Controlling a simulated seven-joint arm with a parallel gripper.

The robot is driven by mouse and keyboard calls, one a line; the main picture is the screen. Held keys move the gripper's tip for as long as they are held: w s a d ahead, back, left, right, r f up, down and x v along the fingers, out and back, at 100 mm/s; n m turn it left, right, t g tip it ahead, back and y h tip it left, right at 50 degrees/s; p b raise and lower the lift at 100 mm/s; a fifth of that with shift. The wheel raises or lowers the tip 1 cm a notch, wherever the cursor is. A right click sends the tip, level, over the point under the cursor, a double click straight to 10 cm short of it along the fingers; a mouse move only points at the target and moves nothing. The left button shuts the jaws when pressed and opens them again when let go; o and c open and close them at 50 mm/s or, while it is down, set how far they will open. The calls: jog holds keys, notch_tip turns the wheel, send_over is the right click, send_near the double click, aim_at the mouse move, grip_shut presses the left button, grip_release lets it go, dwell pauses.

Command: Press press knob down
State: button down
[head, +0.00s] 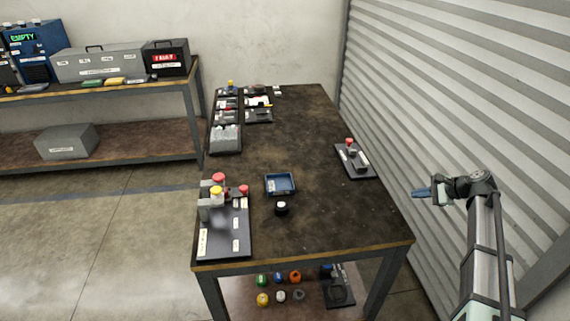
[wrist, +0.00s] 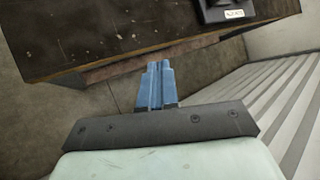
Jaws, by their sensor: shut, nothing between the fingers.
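No label that I can read marks the press knob, and I cannot tell which knob it is. A small black knob with a white top (head: 281,208) stands on the table near the blue tray. A red knob (head: 349,142) sits on a dark panel (head: 367,172) at the table's right side. Red and yellow knobs (head: 217,192) stand on a larger dark panel (head: 225,247) at the front left. My gripper (head: 420,193) is shut and empty, off the table's right edge. Its blue fingers (wrist: 157,68) are together in the wrist view, apart from everything.
The brown table (head: 300,130) has bare room in its middle and front right. A blue tray (head: 280,184) lies near the centre. Several small panels (head: 259,116) stand at the back left. A corrugated wall (head: 460,100) rises on the right. A shelf holds boxes at left.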

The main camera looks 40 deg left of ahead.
jog(key=s+a+r+g+h, duration=0.1)
jog(key=a+r, duration=0.2)
jog(key=a, duration=0.5)
jog(key=s+a+r+g+h, duration=0.1)
jog(key=a+r, duration=0.2)
jog(key=a, duration=0.4)
notch_tip(320, 180, up, 15)
jog(key=t+h, duration=0.1)
jog(key=h, duration=0.7)
send_over(219, 176)
jog(key=shift+s+r, duration=0.1)
notch_tip(219, 176, down, 14)
jog(key=shift+f, duration=0.1)
